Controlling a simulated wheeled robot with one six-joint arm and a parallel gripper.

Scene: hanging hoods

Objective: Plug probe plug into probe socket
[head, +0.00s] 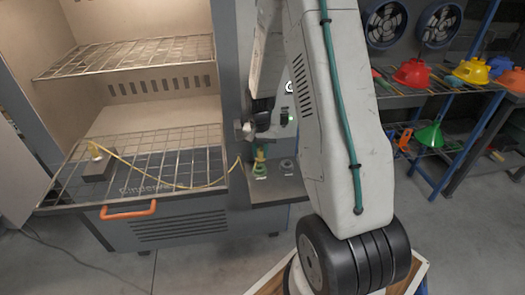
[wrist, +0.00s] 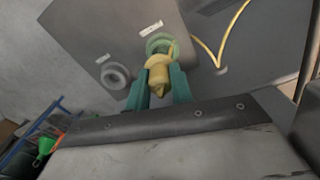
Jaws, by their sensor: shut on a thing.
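The yellow probe plug (wrist: 158,72) is held between the green fingers of my gripper (wrist: 160,82), which is shut on it. The plug also shows under my gripper in the head view (head: 260,154). Its front overlaps a green ring socket (wrist: 162,44) on a grey shelf; I cannot tell whether it is inserted or just in front. The green socket is below the plug in the head view (head: 260,170). A grey ring socket (wrist: 116,75) sits beside it, empty. Each socket has a small white label, too small to read, so I cannot confirm which is the probe socket.
A yellow cable (head: 178,186) runs across the wire rack (head: 130,172) from a grey block (head: 98,168) toward the shelf. The open cabinet has an orange handle (head: 128,210). Shelves with coloured funnels (head: 412,73) stand at right.

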